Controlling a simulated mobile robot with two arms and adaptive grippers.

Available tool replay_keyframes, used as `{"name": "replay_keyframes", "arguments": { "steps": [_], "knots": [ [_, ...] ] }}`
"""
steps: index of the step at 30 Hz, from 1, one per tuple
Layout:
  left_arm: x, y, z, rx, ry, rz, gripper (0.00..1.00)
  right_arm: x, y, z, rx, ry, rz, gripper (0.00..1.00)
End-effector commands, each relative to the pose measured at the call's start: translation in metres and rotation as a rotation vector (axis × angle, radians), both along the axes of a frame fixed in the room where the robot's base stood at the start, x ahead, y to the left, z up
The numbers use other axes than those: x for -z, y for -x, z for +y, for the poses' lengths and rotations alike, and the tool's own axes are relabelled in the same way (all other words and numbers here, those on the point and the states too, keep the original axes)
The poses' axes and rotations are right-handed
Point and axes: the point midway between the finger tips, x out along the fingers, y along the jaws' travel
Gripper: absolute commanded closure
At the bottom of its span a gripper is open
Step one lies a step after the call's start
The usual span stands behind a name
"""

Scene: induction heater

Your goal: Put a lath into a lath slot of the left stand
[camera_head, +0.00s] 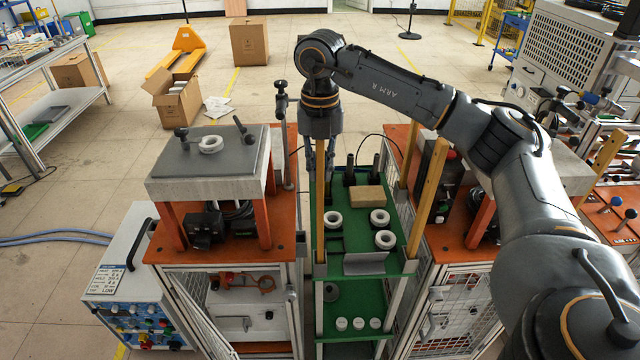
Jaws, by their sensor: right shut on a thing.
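My right gripper (319,150) points down above the back left part of the green rack and is shut on a long wooden lath (320,215). The lath is upright; its lower end shows at the grey front left corner post (320,268) of the rack. I cannot tell whether it sits in the post or stands in front of it. The left stand (272,235) has an orange top, with a grey block on orange legs. Other laths stand upright to the right, one (427,195) at the rack's right side and one (409,152) behind it. My left gripper is not in view.
The green rack (350,238) holds white rings, a cardboard-coloured block (367,196) and dark upright handles. A right stand (455,215) with an orange top is close on its right. Another lath (600,165) leans at the far right. The gap between the stands is narrow.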

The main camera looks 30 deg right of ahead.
Motion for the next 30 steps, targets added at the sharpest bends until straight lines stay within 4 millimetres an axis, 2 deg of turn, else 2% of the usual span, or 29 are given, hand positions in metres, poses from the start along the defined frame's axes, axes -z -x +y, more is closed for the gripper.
{"name": "replay_keyframes", "arguments": {
  "steps": [6,9,14,30],
  "knots": [
    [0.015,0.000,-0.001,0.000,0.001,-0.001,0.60,-0.046,-0.001,0.001,0.000,-0.002,-0.007,1.00],
    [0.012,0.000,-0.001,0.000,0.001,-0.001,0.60,-0.066,0.000,0.000,-0.001,0.001,-0.004,1.00],
    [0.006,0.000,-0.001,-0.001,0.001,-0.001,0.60,-0.082,0.000,0.000,0.000,0.000,-0.002,1.00],
    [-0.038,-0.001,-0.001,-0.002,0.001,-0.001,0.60,-0.127,0.000,0.000,-0.001,0.001,-0.001,1.00]
  ]
}}
